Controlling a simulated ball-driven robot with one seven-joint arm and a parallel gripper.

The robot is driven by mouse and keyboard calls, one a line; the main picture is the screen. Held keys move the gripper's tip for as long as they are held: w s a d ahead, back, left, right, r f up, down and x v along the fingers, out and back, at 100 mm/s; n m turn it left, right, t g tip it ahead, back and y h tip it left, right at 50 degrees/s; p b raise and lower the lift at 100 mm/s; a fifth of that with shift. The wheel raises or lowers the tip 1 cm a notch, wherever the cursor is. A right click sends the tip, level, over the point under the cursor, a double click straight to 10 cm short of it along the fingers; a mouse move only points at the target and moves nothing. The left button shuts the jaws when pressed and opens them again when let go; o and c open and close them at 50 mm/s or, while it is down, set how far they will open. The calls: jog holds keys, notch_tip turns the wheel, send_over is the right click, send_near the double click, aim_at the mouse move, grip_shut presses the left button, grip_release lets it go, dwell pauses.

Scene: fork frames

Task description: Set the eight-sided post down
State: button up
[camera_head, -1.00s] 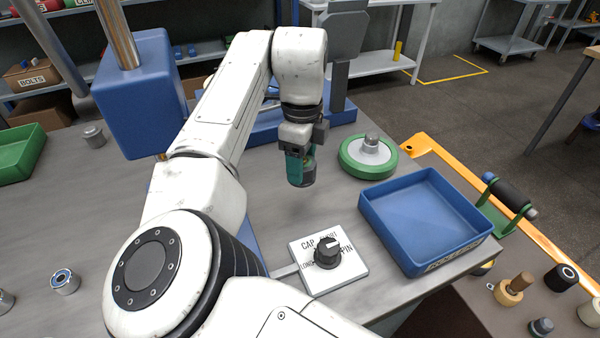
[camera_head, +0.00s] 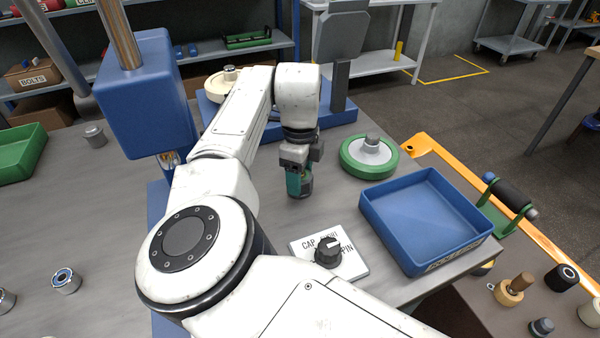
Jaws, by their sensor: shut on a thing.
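A white plate (camera_head: 353,261) with a black knob (camera_head: 327,252) lies in front. A blue tray (camera_head: 475,244) is at right, with the green-rimmed wheel (camera_head: 350,165) behind it.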

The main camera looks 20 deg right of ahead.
jog(key=o, duration=1.6)
jog(key=shift+f, duration=0.1)
jog(key=shift+c, duration=0.2)
notch_tip(320, 180, up, 12)
